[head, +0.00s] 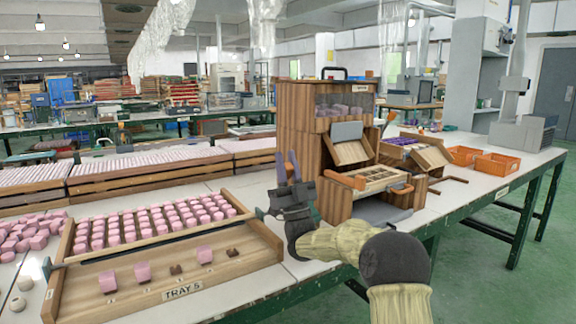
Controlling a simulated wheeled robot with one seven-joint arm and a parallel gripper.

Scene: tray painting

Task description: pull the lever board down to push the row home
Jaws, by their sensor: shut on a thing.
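The lever board shows as a long dark bar (150,240) across TRAY 5, a wooden tray (75,300), with a grey end piece at each side. My gripper (287,160) is at the tray's right side, by the bar's right end, its fingers pointing up in the picture. Several rows of pink blocks (160,218) stand behind the bar.
A wooden cabinet (299,125) with an orange-handled sectioned drawer (370,180) stands right behind my gripper. Orange bins (497,165) are farther right. Loose pink blocks (25,233) lie left of the tray. Long crates of pink pieces (150,180) line the back.

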